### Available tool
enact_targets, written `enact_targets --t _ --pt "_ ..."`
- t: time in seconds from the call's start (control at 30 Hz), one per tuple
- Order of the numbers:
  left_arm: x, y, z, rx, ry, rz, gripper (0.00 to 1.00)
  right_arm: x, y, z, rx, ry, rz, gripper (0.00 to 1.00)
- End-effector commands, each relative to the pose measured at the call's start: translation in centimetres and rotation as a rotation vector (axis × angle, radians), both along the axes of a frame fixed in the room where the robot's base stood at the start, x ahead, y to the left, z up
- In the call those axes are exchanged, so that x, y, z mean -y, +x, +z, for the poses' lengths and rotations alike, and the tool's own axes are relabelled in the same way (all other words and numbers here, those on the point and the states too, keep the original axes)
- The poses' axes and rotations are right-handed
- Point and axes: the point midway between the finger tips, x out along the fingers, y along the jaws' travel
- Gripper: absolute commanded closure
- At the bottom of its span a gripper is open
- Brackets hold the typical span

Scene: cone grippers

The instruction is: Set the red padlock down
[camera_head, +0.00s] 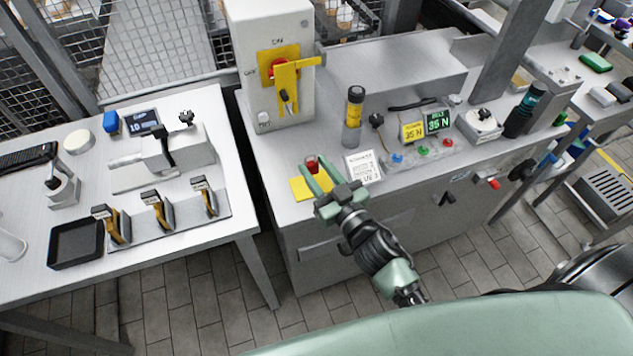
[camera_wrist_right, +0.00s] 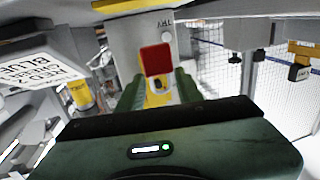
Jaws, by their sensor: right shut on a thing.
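The red padlock (camera_head: 312,161) is small and sits between the fingertips of my right gripper (camera_head: 318,178), over the front left part of the grey cabinet top. In the right wrist view the red body of the padlock (camera_wrist_right: 157,60) stands between the two green fingers (camera_wrist_right: 158,88), which are shut on it. A yellow square (camera_head: 300,190) lies on the cabinet top just below and left of the gripper and is partly covered by it. I cannot tell whether the padlock touches the surface. My left gripper is not in view.
A white printed card (camera_head: 362,167) lies just right of the gripper. A grey switch box (camera_head: 262,85) with a yellow lever (camera_head: 288,75) stands behind. A gap separates the left table (camera_head: 235,215) from the cabinet.

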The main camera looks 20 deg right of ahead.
Motion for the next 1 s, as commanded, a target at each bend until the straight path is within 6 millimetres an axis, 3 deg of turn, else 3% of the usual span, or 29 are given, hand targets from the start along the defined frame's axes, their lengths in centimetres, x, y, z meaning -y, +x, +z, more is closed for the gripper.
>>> enact_targets --t 0.3,0.73,0.77,0.8,0.83,1.0 --pt "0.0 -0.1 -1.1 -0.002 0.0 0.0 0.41 0.0 0.0 -4.2 -0.001 0.003 -0.001 1.0" --pt "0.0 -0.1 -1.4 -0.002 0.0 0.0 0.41 0.0 0.0 -4.7 0.001 0.001 0.001 1.0" --pt "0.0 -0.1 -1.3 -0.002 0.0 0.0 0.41 0.0 0.0 -4.7 0.0 0.0 0.0 0.59" --pt "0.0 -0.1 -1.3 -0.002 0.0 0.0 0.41 0.0 0.0 -4.6 0.0 0.0 0.0 0.48" --pt "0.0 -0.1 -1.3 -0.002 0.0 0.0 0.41 0.0 0.0 -4.6 0.0 0.0 0.0 0.43" --pt "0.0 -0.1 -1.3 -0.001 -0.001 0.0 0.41 0.0 0.0 -4.6 0.0 0.001 0.0 0.43"
